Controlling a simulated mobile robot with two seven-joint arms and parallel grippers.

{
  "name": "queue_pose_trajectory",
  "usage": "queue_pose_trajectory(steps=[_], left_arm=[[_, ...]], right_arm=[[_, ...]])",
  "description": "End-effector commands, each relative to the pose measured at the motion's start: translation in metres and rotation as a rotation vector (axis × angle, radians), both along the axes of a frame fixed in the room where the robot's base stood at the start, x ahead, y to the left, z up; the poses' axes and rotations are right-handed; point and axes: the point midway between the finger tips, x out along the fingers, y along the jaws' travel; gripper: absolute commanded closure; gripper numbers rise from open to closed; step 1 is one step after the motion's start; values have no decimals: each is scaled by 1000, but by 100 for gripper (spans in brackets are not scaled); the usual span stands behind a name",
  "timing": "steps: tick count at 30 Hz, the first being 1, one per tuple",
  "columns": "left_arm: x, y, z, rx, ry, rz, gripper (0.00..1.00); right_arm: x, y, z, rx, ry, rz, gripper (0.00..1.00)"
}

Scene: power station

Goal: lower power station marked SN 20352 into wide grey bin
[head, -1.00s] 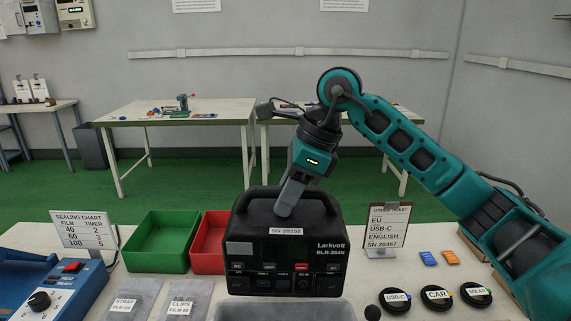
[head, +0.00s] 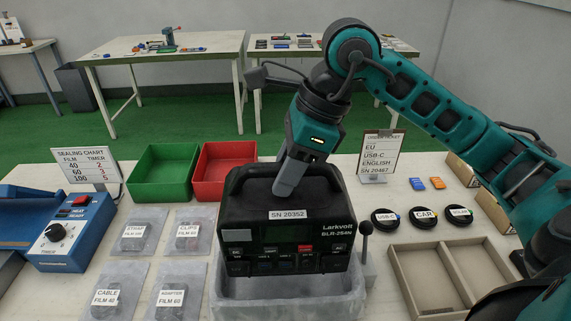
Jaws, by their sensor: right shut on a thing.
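The black power station (head: 290,235), marked SN 20352 and Larkvolt BLR-254N, is upright in the head view. My right gripper (head: 287,185) is shut on its top handle from above. The grey bin (head: 290,309) is directly under and around the station's lower part; its front and side walls show, and the station hides its back. I cannot tell whether the station's base touches the bin floor. My left gripper is not in view.
A green bin (head: 162,173) and a red bin (head: 222,170) stand behind. Labelled bags, such as the cable bag (head: 105,292), lie left, beside a blue sealer (head: 72,235). A black-knobbed lever (head: 367,240) stands close right of the station, near a divided tray (head: 396,277) and an order ticket (head: 380,153).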

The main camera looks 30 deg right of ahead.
Motion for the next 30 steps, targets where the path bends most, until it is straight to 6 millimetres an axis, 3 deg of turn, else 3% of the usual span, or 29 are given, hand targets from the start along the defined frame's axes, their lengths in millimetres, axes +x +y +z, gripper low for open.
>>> queue_pose_trajectory(steps=[24,30], left_arm=[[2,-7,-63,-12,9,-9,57],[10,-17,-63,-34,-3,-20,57]], right_arm=[[2,0,-83,5,-15,-1,100],[2,0,-100,5,-13,-2,100]])
